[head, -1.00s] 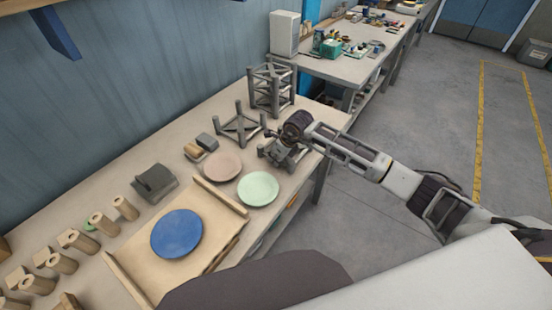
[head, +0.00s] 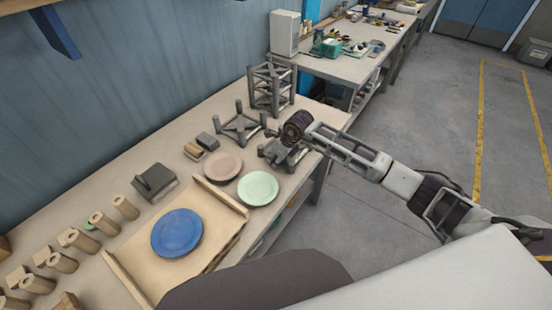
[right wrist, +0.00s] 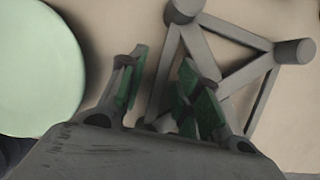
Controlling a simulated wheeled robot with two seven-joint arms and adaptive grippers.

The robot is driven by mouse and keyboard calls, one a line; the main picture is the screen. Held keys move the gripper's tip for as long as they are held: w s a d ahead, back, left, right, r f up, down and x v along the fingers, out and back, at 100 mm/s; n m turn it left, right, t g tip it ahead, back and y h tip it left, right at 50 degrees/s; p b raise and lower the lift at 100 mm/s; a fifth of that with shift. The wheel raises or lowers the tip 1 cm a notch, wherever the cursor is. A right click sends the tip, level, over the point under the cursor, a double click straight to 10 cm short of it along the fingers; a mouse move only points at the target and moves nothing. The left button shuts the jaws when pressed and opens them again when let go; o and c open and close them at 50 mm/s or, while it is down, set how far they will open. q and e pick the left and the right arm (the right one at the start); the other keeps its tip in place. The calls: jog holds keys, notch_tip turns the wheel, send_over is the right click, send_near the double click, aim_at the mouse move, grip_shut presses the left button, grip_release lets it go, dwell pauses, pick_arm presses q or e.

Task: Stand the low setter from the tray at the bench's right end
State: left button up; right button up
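A low grey setter with short round posts and crossed beams stands at the bench's right end, mostly under my right gripper; a post of it (head: 263,151) shows in the head view. In the right wrist view two posts and the beams of the low setter (right wrist: 293,51) show clearly. My right gripper (head: 283,155) points down over it. In the right wrist view its green-padded fingers (right wrist: 160,88) are apart, with one beam between them and gaps at both sides. The wooden tray (head: 128,248) holds a blue plate. My left gripper is not in view.
A green plate (head: 258,188) lies close beside the setter, a pink plate (head: 223,166) farther left. Another low grey frame (head: 240,107) and a tall grey rack (head: 272,88) stand behind. Small blocks (head: 207,140) lie near. The floor to the right is clear.

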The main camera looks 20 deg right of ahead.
jog(key=b+v, duration=0.1)
jog(key=v, duration=1)
jog(key=shift+r, duration=0.35)
jog(key=shift+s+a, duration=0.1)
